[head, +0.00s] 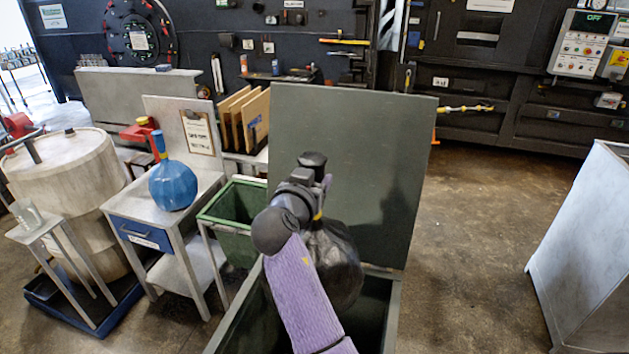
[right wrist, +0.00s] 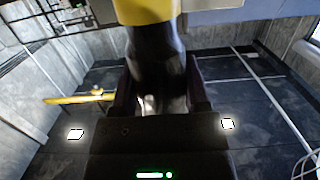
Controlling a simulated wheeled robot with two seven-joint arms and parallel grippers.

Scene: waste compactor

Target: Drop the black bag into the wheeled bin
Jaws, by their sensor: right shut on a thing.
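My right gripper (head: 312,190) is shut on the neck of the black bag (head: 340,268). The bag hangs below the gripper, partly hidden behind my forearm. It is over the opening of the dark green wheeled bin (head: 393,312), whose lid (head: 350,150) stands upright behind it. I cannot tell how far the bag's lower end reaches into the bin. In the right wrist view the black neck (right wrist: 150,55) lies between the fingers, with a yellow band (right wrist: 145,10) at the top edge. My left gripper is not in view.
A smaller green bin (head: 235,228) stands left of the wheeled bin. A grey cabinet (head: 590,240) stands at right. The floor between it and the wheeled bin is clear.

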